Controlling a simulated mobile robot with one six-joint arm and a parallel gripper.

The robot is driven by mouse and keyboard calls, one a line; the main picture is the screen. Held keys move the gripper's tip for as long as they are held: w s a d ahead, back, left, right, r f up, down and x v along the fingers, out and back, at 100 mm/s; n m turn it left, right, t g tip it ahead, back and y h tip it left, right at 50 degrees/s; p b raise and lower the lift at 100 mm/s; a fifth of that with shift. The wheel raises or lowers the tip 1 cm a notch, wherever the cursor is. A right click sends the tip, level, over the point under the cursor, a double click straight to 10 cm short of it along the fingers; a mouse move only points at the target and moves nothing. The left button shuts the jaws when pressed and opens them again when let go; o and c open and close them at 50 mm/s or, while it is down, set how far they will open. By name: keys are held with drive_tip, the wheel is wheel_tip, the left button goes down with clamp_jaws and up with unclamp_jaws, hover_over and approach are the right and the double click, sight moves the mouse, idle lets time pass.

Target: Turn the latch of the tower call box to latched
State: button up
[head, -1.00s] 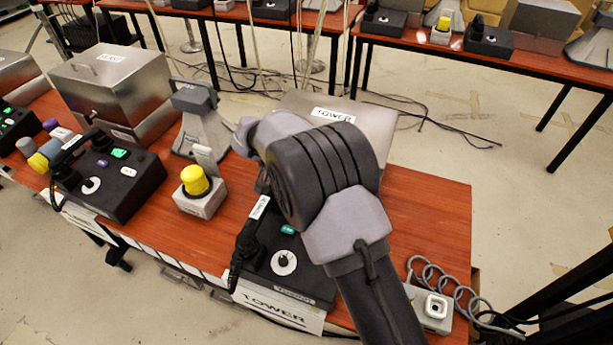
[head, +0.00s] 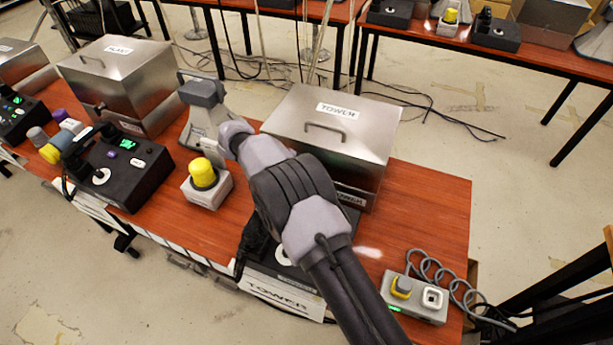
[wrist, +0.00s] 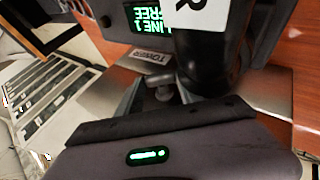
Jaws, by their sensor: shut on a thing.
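The tower call box (head: 330,130) is a closed steel box with a lid handle and a TOWER label, at the middle of the table in the head view. Its front is largely behind my arm there. In the wrist view, a small metal latch knob (wrist: 160,92) shows near a TOWER label (wrist: 151,56). My gripper (wrist: 162,100) is around this knob and shut on it. The fingertips are partly hidden, and the latch's turn angle is hard to tell. In the head view my arm hides the gripper.
The dark TOWER phone console (head: 262,258) stands in front of the box, mostly under my arm. A black handset (wrist: 205,62) is close beside the gripper. A yellow-topped button box (head: 207,184) stands to the left, a grey control box (head: 415,297) at the right.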

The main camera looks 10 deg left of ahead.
drive_tip(key=o, duration=1.4)
